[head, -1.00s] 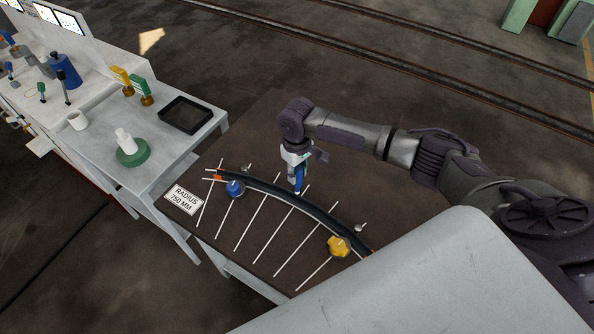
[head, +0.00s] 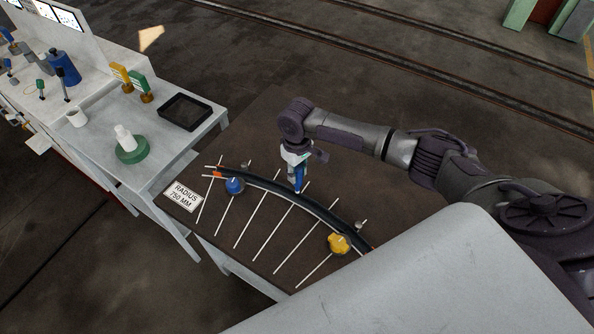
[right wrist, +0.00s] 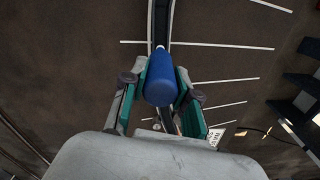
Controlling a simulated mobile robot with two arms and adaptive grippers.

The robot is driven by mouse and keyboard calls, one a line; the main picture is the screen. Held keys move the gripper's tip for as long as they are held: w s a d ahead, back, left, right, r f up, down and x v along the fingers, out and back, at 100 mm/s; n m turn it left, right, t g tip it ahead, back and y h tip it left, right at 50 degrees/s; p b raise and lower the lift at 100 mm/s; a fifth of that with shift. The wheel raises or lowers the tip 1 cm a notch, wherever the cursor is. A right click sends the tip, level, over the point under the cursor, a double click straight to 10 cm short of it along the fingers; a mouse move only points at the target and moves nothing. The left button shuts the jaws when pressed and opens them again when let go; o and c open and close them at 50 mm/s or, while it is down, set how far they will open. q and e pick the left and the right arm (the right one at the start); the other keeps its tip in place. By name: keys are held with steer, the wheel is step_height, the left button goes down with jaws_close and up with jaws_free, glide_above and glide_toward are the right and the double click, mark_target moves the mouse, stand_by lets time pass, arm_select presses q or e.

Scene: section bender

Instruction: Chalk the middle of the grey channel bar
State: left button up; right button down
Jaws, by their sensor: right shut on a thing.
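The dark grey channel bar (head: 325,214) lies in a curve on the brown table, across several white lines. It also shows in the right wrist view (right wrist: 161,22), running up from the jaws. My right gripper (head: 297,172) is above the middle of the bar, pointing down. It is shut on a blue cylindrical holder (right wrist: 159,80), which also shows in the head view (head: 299,178). The holder's lower tip is at the bar; I cannot tell whether it touches. No chalk mark is discernible on the bar. My left gripper is not in view.
A blue knob (head: 235,186) and a yellow knob (head: 339,243) stand beside the bar. A "RADIUS 750 MM" sign (head: 182,196) lies at the table's left edge. A black tray (head: 186,112) and a green round base (head: 131,151) sit on the grey bench.

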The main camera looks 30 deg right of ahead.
steer(key=shift+f, duration=0.2)
steer(key=shift+f, duration=0.4)
steer(key=shift+f, duration=0.4)
stand_by(0.6)
steer(key=shift+r, duration=0.1)
stand_by(0.5)
steer(key=shift+r+p, duration=1)
steer(key=shift+r, duration=3.45)
